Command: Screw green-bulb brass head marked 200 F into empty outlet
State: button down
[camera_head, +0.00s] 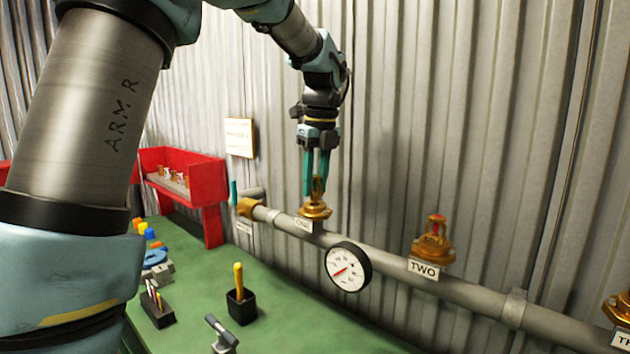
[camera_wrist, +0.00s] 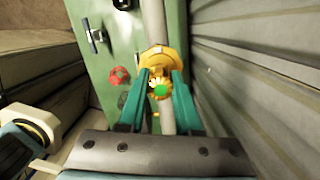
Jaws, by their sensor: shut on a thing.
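My gripper (camera_head: 316,183) points straight down over the pipe's outlet labelled ONE and is shut on a brass sprinkler head (camera_head: 318,198). In the wrist view the head (camera_wrist: 157,84) shows its green bulb between the teal fingers of my gripper (camera_wrist: 161,78). The head is upright at the wide brass fitting of outlet ONE (camera_head: 315,212); they appear to touch, but how far the thread is engaged cannot be told. The 200 F mark is not readable. Outlet TWO (camera_head: 433,252) carries a brass head with a red bulb (camera_head: 436,223).
The grey pipe (camera_head: 470,289) runs along the corrugated wall, with a round gauge (camera_head: 348,267) between ONE and TWO. A red rack (camera_head: 213,190) holds several brass heads. The green bench (camera_head: 280,300) bears a black cup with a yellow-handled tool (camera_head: 240,305) and other tools.

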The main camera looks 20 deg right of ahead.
jog(key=shift+f+b, duration=0.3)
jog(key=shift+f, duration=0.55)
jog(key=shift+r+m+p, duration=0.25)
jog(key=shift+m+p, duration=0.5)
jog(key=shift+m, duration=0.15)
jog(key=shift+m+p, duration=0.45)
jog(key=shift+m, duration=0.25)
jog(key=shift+m+h+p, duration=0.3)
jog(key=shift+m+p, duration=0.2)
jog(key=shift+m, duration=0.5)
jog(key=shift+f, duration=0.2)
